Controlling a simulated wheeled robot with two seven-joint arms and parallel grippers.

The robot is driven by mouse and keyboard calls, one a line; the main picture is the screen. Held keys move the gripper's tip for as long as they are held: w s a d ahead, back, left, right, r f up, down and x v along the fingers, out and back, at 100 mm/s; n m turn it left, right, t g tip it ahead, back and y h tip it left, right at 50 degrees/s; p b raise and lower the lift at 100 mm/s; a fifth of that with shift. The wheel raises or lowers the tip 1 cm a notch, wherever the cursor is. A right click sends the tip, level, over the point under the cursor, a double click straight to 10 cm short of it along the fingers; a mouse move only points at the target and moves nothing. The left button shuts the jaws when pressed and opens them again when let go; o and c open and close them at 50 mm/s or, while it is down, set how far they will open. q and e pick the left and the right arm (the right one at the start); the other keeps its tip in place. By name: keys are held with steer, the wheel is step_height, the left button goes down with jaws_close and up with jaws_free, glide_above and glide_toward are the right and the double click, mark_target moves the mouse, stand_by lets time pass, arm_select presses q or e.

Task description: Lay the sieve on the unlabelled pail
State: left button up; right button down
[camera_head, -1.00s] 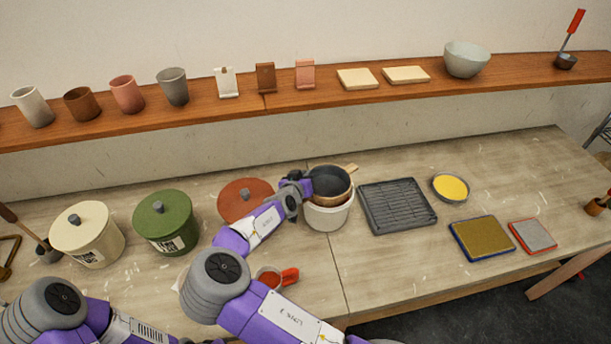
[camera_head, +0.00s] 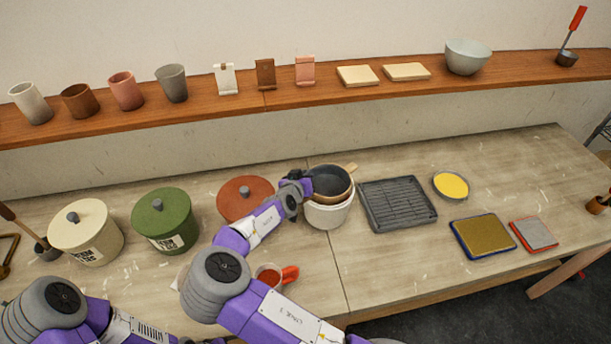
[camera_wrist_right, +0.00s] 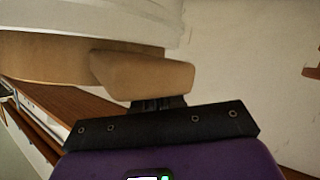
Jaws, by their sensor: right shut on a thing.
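The sieve (camera_head: 331,184) has a pale wooden rim, a dark inside and a short wooden lug on its far right. It sits level over the mouth of the white pail (camera_head: 328,214), which shows no label. In the right wrist view the sieve's wooden rim (camera_wrist_right: 50,58) is right against the pail's rim (camera_wrist_right: 90,18); I cannot tell whether it fully rests there. My right gripper (camera_head: 305,181) is at the sieve's left side, shut on its wooden lug (camera_wrist_right: 145,75). My left arm shows at the lower left, but its gripper is out of view.
Labelled cream (camera_head: 86,232) and green (camera_head: 165,221) lidded pails stand left. A dark rack (camera_head: 397,203) lies close right of the white pail. A red-handled cup (camera_head: 270,275) is beside my forearm.

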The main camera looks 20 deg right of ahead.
steer(key=shift+f, duration=0.3)
steer(key=c, duration=1.1)
jaws_free()
steer(key=shift+c, duration=0.2)
